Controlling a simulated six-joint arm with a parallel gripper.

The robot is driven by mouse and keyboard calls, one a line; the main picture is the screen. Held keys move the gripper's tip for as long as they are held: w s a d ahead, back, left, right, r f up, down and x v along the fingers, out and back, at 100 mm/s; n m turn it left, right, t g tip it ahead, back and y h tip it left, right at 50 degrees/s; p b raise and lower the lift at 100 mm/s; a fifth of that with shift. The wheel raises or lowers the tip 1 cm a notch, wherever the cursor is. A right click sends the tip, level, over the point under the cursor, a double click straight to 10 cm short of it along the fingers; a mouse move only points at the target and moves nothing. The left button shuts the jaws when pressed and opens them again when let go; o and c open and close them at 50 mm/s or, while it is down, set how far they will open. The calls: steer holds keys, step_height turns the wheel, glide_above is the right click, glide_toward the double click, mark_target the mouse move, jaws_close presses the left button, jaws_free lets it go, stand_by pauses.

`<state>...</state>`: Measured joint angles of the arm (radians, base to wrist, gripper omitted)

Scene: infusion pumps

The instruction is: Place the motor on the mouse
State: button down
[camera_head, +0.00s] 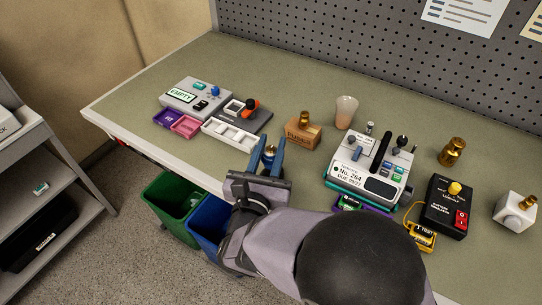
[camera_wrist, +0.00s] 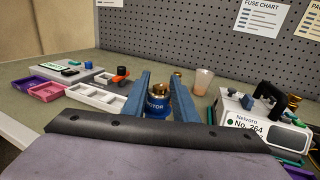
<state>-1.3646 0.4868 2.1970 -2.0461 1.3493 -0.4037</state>
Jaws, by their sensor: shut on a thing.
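My gripper (camera_head: 268,157) is shut on the motor (camera_head: 269,151), a small blue cylinder with a brass top. In the wrist view, the motor (camera_wrist: 157,105) sits upright between the two blue fingers and its label partly reads "MOTOR". In the head view it is in front of the white compartment tray and the fuse box, near the bench's front edge; its height above the bench is hard to tell. I cannot make out a computer mouse in either view.
A white compartment tray (camera_head: 229,134), a dark plate with an orange-and-black knob (camera_head: 250,107) and a grey device (camera_head: 197,98) are at left. A brown fuse box (camera_head: 302,133) and cup (camera_head: 346,112) stand behind; the pump (camera_head: 368,169) is at right. Bins (camera_head: 172,200) stand below.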

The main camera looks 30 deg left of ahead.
mark_target(268, 165)
steer(key=shift+f, duration=1.75)
steer(key=shift+f, duration=0.2)
steer(key=c, duration=1.4)
jaws_free()
steer(key=shift+r, duration=0.1)
steer(key=shift+r, duration=0.1)
steer(key=b+v, duration=0.2)
steer(key=v, duration=1)
